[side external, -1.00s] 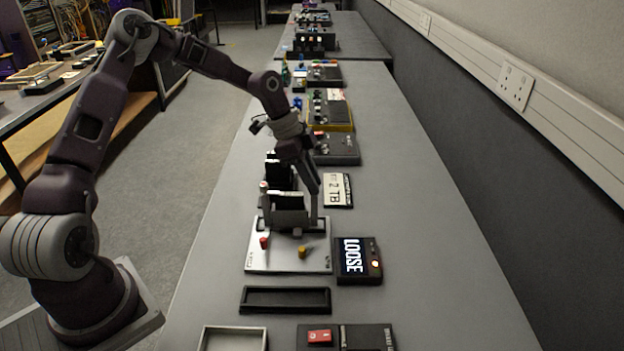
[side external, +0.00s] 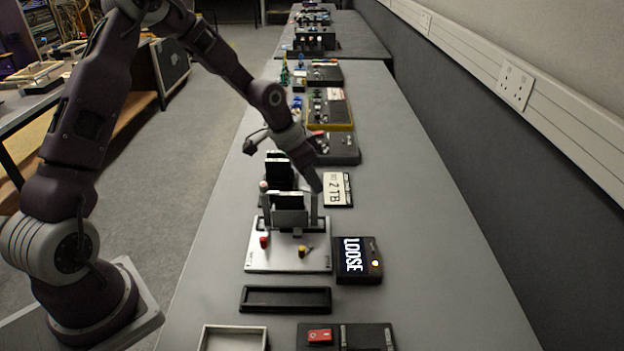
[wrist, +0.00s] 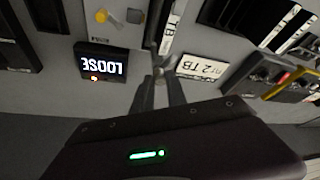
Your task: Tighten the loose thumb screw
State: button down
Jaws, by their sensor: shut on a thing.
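A silver fixture plate (side external: 285,265) stands on the bench, with upright posts and a dark drive caddy (side external: 290,216) between them. A red knob (side external: 264,242) and a yellow knob (side external: 303,251) sit on its front part. My gripper (side external: 314,189) is at the top of the right post (side external: 313,210). In the wrist view my gripper (wrist: 160,82) is shut on a small round grey screw head (wrist: 158,72), mostly hidden by the fingers. A black display box (side external: 358,260) right of the plate reads LOOSE, with an orange light lit. It also shows in the wrist view (wrist: 101,63).
A white "2 TB" label plate (side external: 338,189) lies right of the fixture. A black tray (side external: 285,300), a grey tray (side external: 232,338) and a box with a red switch (side external: 320,336) are in front. Several devices line the bench behind. The bench's right side is clear.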

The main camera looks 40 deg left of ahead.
jog(key=n+y, duration=0.1)
jog(key=n, duration=0.1)
jog(key=n+y, duration=0.1)
jog(key=n, duration=0.2)
jog(key=shift+d, duration=0.2)
jog(key=shift+n, duration=0.3)
dwell(0.3)
jog(key=c, duration=1.3)
grip_release()
